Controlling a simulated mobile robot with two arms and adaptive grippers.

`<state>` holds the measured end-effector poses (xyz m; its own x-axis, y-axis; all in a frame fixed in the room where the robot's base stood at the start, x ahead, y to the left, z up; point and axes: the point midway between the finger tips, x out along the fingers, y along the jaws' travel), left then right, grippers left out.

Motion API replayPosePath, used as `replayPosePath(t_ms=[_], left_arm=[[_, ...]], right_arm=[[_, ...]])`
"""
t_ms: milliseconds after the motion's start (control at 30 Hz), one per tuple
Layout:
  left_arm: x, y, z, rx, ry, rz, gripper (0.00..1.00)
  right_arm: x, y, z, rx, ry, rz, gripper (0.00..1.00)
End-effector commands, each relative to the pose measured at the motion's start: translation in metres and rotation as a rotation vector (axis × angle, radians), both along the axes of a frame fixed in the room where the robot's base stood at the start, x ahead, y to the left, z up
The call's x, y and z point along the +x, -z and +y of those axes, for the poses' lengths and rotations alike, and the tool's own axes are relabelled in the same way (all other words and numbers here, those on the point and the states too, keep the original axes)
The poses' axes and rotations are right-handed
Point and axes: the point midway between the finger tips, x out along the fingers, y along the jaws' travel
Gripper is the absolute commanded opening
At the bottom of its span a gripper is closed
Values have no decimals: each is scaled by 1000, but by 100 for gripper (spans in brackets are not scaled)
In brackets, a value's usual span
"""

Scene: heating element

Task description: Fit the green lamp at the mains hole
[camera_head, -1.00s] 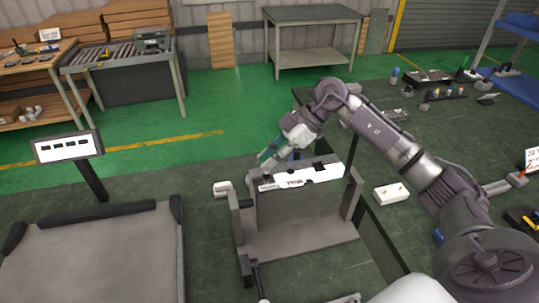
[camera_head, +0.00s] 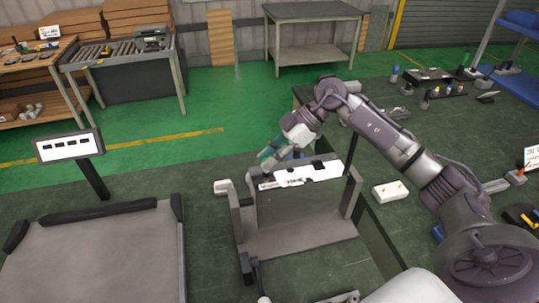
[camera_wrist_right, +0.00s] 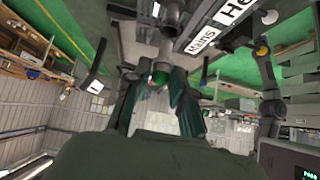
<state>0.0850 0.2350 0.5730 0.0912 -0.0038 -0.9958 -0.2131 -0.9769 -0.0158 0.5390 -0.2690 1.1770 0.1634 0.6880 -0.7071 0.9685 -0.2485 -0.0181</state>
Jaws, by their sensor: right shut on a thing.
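The green lamp (camera_wrist_right: 160,75) shows in the right wrist view between the fingertips of my right gripper (camera_wrist_right: 158,95), which is shut on it. In the head view my right gripper (camera_head: 272,156) is at the back left of the panel's top edge, and the lamp cannot be made out there. The panel (camera_head: 322,172) has a white label strip with a Mains label (camera_head: 268,185) at its left end. The Mains label (camera_wrist_right: 201,42) also shows in the wrist view, to the right of the lamp. The mains hole itself is not clear. My left gripper is not in view.
The panel stands in a grey frame (camera_head: 300,238) on the dark green bench. A white box (camera_head: 390,192) lies to the right. A grey tray (camera_head: 95,255) and a sign on a post (camera_head: 68,146) are at the left. Small parts lie at the back right.

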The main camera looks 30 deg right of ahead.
Motion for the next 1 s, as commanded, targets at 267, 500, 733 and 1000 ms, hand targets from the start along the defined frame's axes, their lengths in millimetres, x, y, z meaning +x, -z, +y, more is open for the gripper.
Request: replayPosePath(t_ms=[267, 500, 733, 1000], left_arm=[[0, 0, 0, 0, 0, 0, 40], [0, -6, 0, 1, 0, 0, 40], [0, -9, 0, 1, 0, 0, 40], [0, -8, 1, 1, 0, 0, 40]], right_arm=[[0, 0, 0, 0, 0, 0, 9], [0, -1, 0, -1, -1, 1, 9], [0, 0, 0, 0, 0, 0, 9], [0, 0, 0, 0, 0, 0, 9]])
